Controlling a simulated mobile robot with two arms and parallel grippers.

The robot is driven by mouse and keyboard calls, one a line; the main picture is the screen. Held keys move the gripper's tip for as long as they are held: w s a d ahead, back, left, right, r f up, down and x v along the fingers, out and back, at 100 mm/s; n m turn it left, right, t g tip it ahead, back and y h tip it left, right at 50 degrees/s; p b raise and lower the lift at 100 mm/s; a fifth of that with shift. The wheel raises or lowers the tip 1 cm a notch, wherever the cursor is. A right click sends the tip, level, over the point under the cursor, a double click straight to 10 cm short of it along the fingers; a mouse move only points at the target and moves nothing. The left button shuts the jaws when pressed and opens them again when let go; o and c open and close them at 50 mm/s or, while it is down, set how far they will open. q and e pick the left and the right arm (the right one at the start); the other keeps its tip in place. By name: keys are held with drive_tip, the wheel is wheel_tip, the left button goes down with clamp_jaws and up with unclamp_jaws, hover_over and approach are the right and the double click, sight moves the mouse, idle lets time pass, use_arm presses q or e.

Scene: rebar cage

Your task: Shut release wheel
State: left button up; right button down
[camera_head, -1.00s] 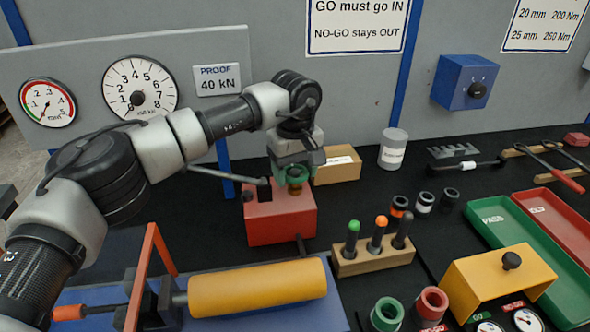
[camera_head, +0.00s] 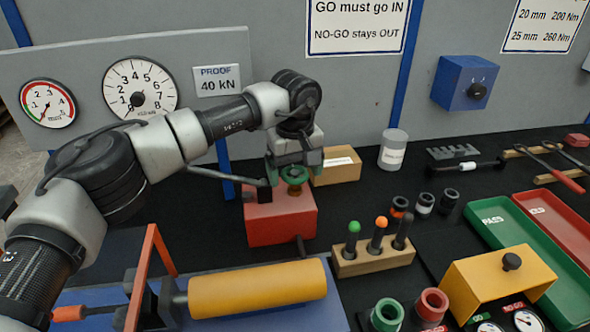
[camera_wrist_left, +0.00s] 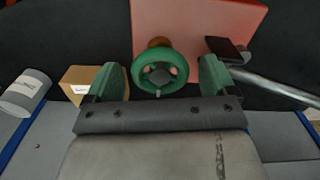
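The release wheel (camera_head: 294,176) is a small green ring on a brass stem on top of the red pump block (camera_head: 281,222). In the left wrist view the wheel (camera_wrist_left: 160,72) shows whole, with a dark hub. My left gripper (camera_head: 294,169) is over the wheel from behind and above. In the left wrist view its two green fingers stand apart, one on each side of the wheel, with a gap on both sides. The left gripper is open and holds nothing. My right gripper is in neither view.
A lever arm with a black end (camera_head: 265,183) reaches over the red block, left of the wheel. A cardboard box (camera_head: 337,168) stands close behind at right. A wooden plug stand (camera_head: 372,260) and a yellow cylinder (camera_head: 257,287) are in front.

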sight(295, 173)
use_arm(q)
wheel_tip(295, 173, up, 11)
drive_tip(key=shift+f+b, duration=0.15)
drive_tip(key=shift+b, duration=0.15)
idle(0.5)
